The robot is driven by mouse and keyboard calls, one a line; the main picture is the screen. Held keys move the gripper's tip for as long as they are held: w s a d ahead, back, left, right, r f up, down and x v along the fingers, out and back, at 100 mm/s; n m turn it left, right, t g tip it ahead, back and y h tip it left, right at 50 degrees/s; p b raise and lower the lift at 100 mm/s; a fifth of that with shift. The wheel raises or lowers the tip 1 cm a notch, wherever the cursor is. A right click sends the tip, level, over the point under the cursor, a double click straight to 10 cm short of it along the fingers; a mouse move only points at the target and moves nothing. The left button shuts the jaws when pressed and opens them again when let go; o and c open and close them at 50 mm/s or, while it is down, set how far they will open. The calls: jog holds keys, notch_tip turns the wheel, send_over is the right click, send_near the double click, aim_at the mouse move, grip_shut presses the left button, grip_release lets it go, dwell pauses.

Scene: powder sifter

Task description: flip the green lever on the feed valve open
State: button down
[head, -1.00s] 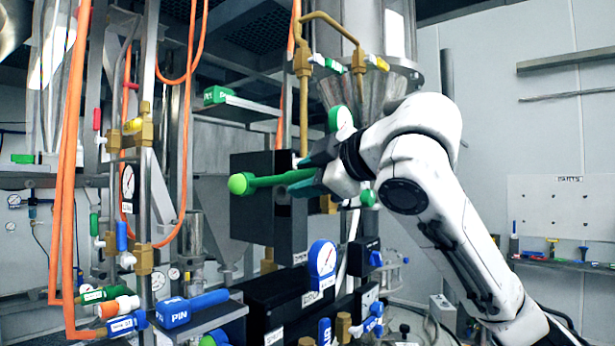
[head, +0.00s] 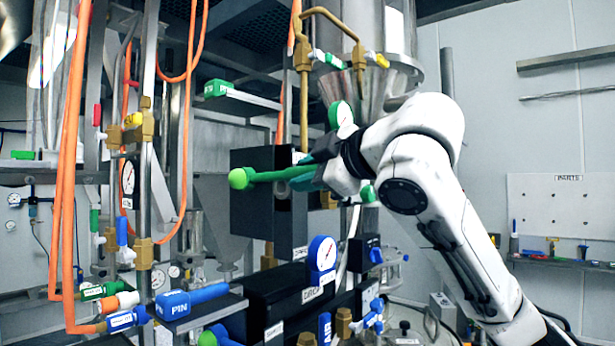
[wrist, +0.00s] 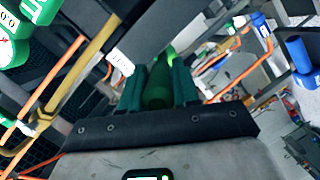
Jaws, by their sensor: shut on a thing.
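The green lever (head: 268,176) sticks out to the left across the front of a black valve box (head: 258,215), with a bright green ball knob (head: 239,178) at its left end. My gripper (head: 303,176) comes in from the right and is shut on the lever, to the right of the knob. In the wrist view the green lever (wrist: 158,85) lies between the two dark green fingers of my gripper (wrist: 159,88). The lever's pivot end is partly hidden by my fingers.
A blue gauge (head: 322,254) stands below right of the valve box. A blue PIN handle (head: 192,300) lies at the lower left. Orange hoses (head: 68,180) hang at the left. A brass pipe (head: 304,90) runs down above the box.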

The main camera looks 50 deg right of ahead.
jog(key=f+t+b, duration=0.1)
jog(key=f+b, duration=0.1)
jog(key=b, duration=0.2)
jog(key=f+t+b, duration=0.2)
jog(key=f+b, duration=0.1)
jog(key=b, duration=0.1)
jog(key=w+f+m+t+b, duration=0.1)
jog(key=f+b, duration=0.1)
jog(key=b, duration=0.3)
jog(key=shift+f+t, duration=0.25)
jog(key=shift+t, duration=0.15)
jog(key=shift+w+f+t+h+b, duration=0.3)
jog(key=shift+f+t+h+b, duration=0.15)
jog(key=shift+b, duration=0.5)
jog(key=shift+r, duration=0.1)
jog(key=c, duration=0.9)
grip_release()
jog(key=shift+s, duration=0.1)
jog(key=b+v, duration=0.1)
jog(key=v, duration=0.9)
jog(key=shift+s+a+b, duration=0.1)
jog(key=shift+s+b, duration=0.15)
jog(key=shift+b, duration=0.15)
